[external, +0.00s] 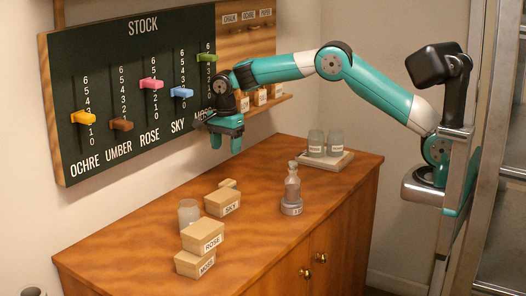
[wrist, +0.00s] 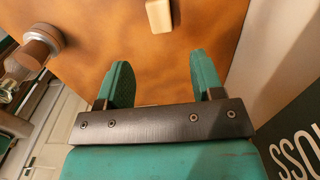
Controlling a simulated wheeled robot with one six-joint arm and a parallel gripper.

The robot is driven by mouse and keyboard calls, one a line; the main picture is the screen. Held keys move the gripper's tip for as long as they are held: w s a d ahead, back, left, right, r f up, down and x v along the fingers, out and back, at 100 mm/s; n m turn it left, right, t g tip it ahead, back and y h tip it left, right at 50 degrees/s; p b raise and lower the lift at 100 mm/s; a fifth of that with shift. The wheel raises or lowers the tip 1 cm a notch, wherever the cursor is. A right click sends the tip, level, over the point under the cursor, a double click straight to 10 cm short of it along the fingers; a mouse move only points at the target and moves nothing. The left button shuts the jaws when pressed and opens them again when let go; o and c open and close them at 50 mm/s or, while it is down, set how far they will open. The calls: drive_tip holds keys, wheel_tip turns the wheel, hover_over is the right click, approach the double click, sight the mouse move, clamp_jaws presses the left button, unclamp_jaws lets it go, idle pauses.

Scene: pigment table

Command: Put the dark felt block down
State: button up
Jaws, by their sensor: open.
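My gripper (external: 226,143) hangs fingers-down in front of the lower right of the stock board, above the back of the wooden cabinet top. In the wrist view its two teal fingers (wrist: 160,68) stand well apart with nothing between them. The fingers are clear of the cabinet top. I cannot make out a dark felt block in either view. The dark bar across the gripper in the wrist view is part of my gripper.
The stock board (external: 110,95) with coloured sliders stands close behind my gripper. Boxes labelled Sky (external: 222,203), Rose (external: 203,236) and Moss (external: 194,263), a jar (external: 188,214), a stoppered bottle (external: 292,187) and a tray (external: 338,163) with glasses occupy the cabinet top (external: 255,235).

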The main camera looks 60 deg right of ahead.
drive_tip(key=s+r+n+y, duration=0.1)
drive_tip(key=s+r+n, duration=0.9)
drive_tip(key=s, duration=0.4)
drive_tip(key=s+d+f+n+y, duration=0.1)
drive_tip(key=s+n+y, duration=0.2)
drive_tip(key=s+n, duration=1.2)
drive_tip(key=s, duration=1.1)
drive_tip(key=shift+s+d, duration=0.25)
drive_tip(key=shift+d, duration=0.15)
drive_tip(key=shift+r+p, duration=0.85)
